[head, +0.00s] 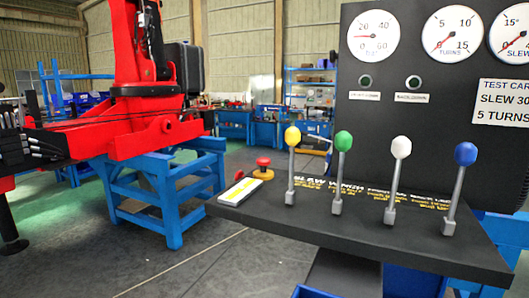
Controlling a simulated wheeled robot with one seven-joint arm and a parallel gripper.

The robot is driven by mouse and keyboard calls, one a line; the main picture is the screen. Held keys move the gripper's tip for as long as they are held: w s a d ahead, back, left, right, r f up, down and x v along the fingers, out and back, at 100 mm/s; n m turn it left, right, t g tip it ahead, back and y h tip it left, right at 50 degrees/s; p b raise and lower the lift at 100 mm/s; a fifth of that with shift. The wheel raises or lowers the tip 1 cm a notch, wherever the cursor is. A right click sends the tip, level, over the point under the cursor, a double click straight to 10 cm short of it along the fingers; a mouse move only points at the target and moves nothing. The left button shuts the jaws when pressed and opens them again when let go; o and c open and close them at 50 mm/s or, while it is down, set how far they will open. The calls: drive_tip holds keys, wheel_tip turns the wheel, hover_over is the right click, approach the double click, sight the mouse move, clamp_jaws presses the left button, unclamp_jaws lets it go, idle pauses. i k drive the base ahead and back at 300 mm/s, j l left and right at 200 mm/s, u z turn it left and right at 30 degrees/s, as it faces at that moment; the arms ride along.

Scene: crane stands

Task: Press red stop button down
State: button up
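The red stop button (263,161) is a red mushroom cap on a yellow-orange base (262,173). It stands at the far left corner of the black control console (330,222) in the head view, with a visible gap between cap and base. My gripper is not in the head view, so its place relative to the button cannot be seen.
Levers with yellow (292,136), green (343,141), white (401,147) and blue (465,153) knobs stand right of the button. A gauge panel (420,120) rises behind. A red crane (145,130) on a blue stand (165,195) is left.

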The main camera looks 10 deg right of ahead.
sight(263, 161)
drive_tip(key=i+j+z, duration=0.15)
drive_tip(key=j, duration=0.45)
drive_tip(key=i+j+z, duration=0.2)
drive_tip(key=j, duration=0.45)
drive_tip(key=i+j+z, duration=0.15)
drive_tip(key=j, duration=0.5)
drive_tip(key=j+z, duration=0.15)
drive_tip(key=j, duration=0.5)
drive_tip(key=i+j+u, duration=0.1)
drive_tip(key=i+j, duration=0.3)
drive_tip(key=j, duration=0.15)
drive_tip(key=i+j+u, duration=0.1)
drive_tip(key=i+j, duration=0.45)
drive_tip(key=i, duration=0.4)
drive_tip(key=i+j, duration=0.15)
drive_tip(key=i, duration=0.4)
drive_tip(key=i+j, duration=0.1)
drive_tip(key=i, duration=0.45)
